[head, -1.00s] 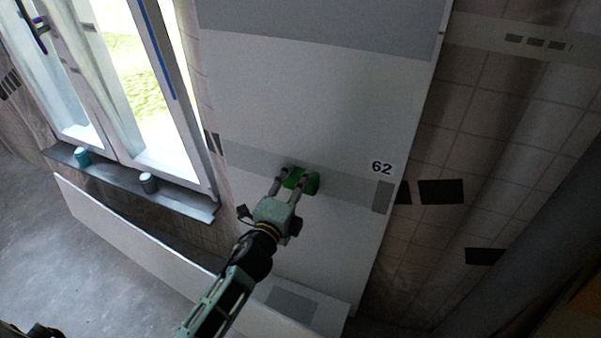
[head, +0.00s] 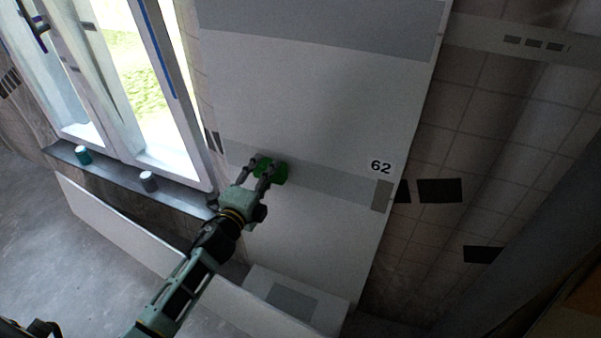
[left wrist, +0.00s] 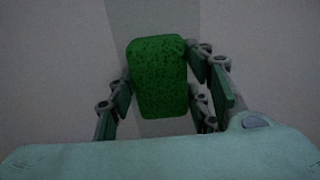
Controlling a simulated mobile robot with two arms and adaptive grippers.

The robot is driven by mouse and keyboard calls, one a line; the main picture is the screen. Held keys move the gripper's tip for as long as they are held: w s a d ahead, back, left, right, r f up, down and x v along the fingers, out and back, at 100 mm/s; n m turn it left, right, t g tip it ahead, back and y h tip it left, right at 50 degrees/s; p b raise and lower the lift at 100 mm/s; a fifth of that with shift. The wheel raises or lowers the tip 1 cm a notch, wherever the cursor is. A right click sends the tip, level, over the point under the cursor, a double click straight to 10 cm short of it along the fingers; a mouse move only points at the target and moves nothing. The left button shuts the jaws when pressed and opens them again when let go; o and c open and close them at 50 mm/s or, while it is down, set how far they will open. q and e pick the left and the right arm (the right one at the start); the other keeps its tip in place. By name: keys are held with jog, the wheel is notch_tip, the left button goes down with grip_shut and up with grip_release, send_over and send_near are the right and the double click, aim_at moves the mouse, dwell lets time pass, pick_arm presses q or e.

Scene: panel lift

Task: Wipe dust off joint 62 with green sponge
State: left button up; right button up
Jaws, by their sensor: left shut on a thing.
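The green sponge (head: 281,174) is held between the fingers of my left gripper (head: 262,167). It lies over the left part of joint 62 (head: 335,184), a grey band across the pale wall panel. The number label 62 (head: 381,167) is just above the band's right part. A darker patch (head: 382,196) shows at the band's right end. In the left wrist view the sponge (left wrist: 158,78) stands upright between the fingers, with the grey band (left wrist: 140,15) behind it. Whether the sponge touches the panel is hard to tell. My right gripper is not in view.
Another grey band (head: 330,25) crosses the panel higher up. Tiled wall with dark patches (head: 440,190) lies at the right.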

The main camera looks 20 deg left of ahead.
aim_at(255, 171)
pick_arm(q)
jog(key=shift+w+a+r, duration=0.1)
jog(key=shift+w+a, duration=0.1)
jog(key=shift+a, duration=1.35)
jog(key=a, duration=0.5)
jog(key=shift+w+a+b, duration=0.2)
jog(key=shift+a+b, duration=0.1)
jog(key=shift+a, duration=0.05)
jog(key=a, duration=0.1)
jog(key=a+b, duration=0.1)
jog(key=a, duration=0.3)
jog(key=shift+w, duration=0.3)
jog(key=shift+a, duration=0.45)
jog(key=shift+s, duration=0.1)
